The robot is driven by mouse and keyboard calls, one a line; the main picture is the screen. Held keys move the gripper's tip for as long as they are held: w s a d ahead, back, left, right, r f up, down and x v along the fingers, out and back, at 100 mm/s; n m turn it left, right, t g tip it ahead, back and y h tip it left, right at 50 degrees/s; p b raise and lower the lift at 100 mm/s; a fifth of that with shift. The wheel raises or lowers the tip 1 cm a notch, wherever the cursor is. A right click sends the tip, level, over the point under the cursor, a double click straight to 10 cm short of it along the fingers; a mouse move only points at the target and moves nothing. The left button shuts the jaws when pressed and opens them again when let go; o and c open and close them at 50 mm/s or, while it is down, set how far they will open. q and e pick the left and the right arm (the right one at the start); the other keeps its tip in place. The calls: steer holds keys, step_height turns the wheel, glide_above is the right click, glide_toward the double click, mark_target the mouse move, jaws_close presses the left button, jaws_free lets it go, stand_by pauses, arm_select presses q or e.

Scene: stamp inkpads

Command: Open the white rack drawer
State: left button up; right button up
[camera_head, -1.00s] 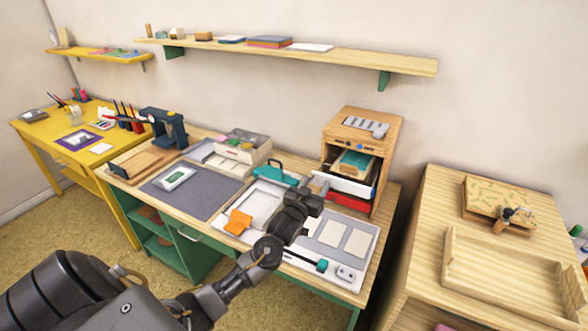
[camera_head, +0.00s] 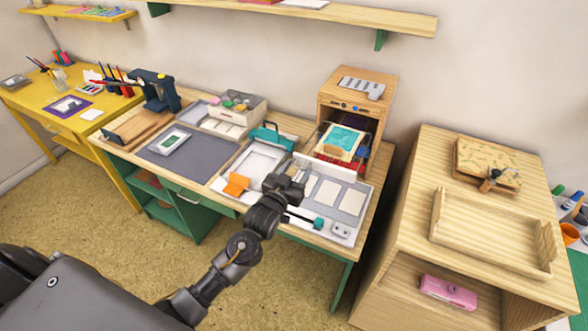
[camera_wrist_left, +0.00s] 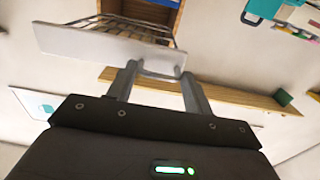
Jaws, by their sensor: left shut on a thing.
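The wooden cabinet (camera_head: 345,97) stands at the back right of the workbench. Its white rack drawer (camera_head: 325,164) is pulled out, with its white front facing me and a teal pad (camera_head: 345,139) showing in it. My left gripper (camera_head: 297,176) is at the left end of that front. In the left wrist view the white drawer front (camera_wrist_left: 95,46) has a wire rack (camera_wrist_left: 125,26) behind it. My left gripper (camera_wrist_left: 160,72) is shut on the drawer front's edge; the exact grip is partly hidden. My right gripper is out of view.
Red parts (camera_head: 327,158) sit below the drawer. A white tray (camera_head: 253,165) with an orange piece (camera_head: 236,184) and a teal-handled item (camera_head: 270,134) lie left of my gripper. The grey mat (camera_head: 195,165) has mostly free room. A separate wooden table (camera_head: 420,185) stands right.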

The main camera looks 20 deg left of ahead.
arm_select(q)
steer(key=shift+a, duration=0.1)
steer(key=o, duration=1.1)
steer(key=s+b, duration=0.1)
steer(key=s, duration=0.6)
steer(key=s+a+b, duration=0.1)
steer(key=s, duration=0.2)
steer(key=shift+s+b, duration=0.35)
steer(key=shift+s, duration=0.05)
steer(key=shift+d, duration=0.1)
